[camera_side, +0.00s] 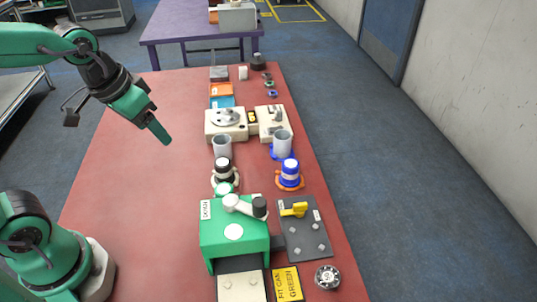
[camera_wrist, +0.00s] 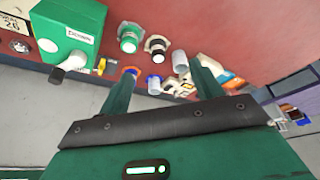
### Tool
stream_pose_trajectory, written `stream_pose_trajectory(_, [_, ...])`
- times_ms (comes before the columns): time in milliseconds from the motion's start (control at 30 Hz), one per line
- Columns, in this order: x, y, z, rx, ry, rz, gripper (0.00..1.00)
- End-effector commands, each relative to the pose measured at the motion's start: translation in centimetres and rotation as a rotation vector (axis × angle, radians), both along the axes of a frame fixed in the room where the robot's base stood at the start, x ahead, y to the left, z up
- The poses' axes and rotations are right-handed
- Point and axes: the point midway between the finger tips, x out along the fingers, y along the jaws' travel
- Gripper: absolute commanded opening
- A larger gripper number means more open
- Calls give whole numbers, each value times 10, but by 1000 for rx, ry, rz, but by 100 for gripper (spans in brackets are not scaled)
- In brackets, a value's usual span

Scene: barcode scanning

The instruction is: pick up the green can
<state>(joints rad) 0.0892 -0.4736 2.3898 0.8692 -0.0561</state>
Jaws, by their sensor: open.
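The green can (camera_wrist: 129,33) stands upright with its white top at the upper left of the wrist view. In the side view the green can (camera_side: 224,188) shows only in part, just behind the green box. My gripper (camera_side: 160,134) hangs above the left part of the red table, left of the can and clear of it. In the wrist view my gripper (camera_wrist: 162,70) has its two green fingers spread apart with nothing held between them.
A black-and-white can (camera_side: 223,168) stands directly behind the green can. A blue-and-white can (camera_side: 290,171) is to its right. Grey cups (camera_side: 222,146) stand farther back. The green box (camera_side: 210,240) with a lever blocks the near side. The table's left half is clear.

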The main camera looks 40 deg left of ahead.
Motion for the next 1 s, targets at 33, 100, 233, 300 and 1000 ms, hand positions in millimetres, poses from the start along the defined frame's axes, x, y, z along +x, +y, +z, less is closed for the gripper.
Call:
stream_pose_trajectory(33, [7, -5, -5, 0, 25, -8, 65])
stream_pose_trajectory(100, [15, -10, -12, -1, 50, -14, 65])
stream_pose_trajectory(233, [30, -22, -25, 0, 98, -27, 65])
stream_pose_trajectory(300, [37, -28, -33, 2, 123, -32, 65])
stream_pose_trajectory(1000, [84, -92, -131, 43, 342, -83, 65])
